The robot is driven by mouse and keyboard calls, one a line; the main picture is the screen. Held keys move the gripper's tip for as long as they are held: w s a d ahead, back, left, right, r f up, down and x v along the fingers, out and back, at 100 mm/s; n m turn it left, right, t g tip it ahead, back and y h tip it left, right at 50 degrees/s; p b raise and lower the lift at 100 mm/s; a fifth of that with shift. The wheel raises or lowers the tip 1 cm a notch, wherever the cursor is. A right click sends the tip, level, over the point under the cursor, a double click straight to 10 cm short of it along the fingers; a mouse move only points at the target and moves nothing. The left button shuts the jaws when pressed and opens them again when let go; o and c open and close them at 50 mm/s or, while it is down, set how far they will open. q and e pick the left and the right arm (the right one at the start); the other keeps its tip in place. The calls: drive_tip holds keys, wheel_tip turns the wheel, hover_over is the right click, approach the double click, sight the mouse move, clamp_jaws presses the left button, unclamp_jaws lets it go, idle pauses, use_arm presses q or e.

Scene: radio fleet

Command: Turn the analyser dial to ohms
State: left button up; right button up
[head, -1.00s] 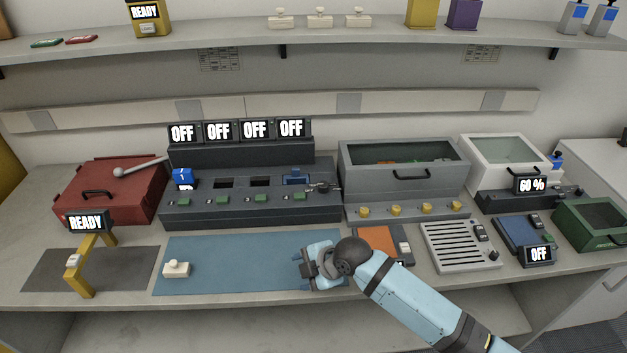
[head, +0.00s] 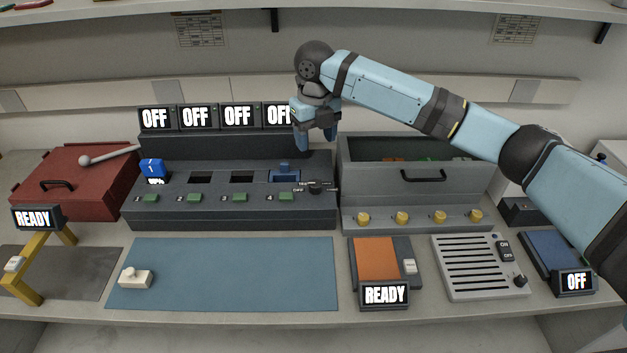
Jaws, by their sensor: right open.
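The dial (head: 315,187) is a small dark knob with a light pointer and tiny labels at the right end of the dark multi-bay console (head: 235,212). Its labels are too small to read surely. My right gripper (head: 316,144) is open and empty, pointing down above the back right of the console, above and behind the dial and apart from it. It partly covers the rightmost of the displays reading OFF (head: 238,116). My left gripper is out of view.
A blue block (head: 151,169) sits in the console's leftmost bay and a blue piece (head: 285,174) at bay 4. A grey bin (head: 405,181) with yellow knobs stands right of the console. The blue mat (head: 225,275) in front holds only a white switch-like piece (head: 135,278).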

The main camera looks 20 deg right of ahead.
sight(316, 183)
wheel_tip(316, 183, down, 13)
drive_tip(key=shift+f, duration=0.15)
idle(0.4)
drive_tip(key=c, duration=0.9)
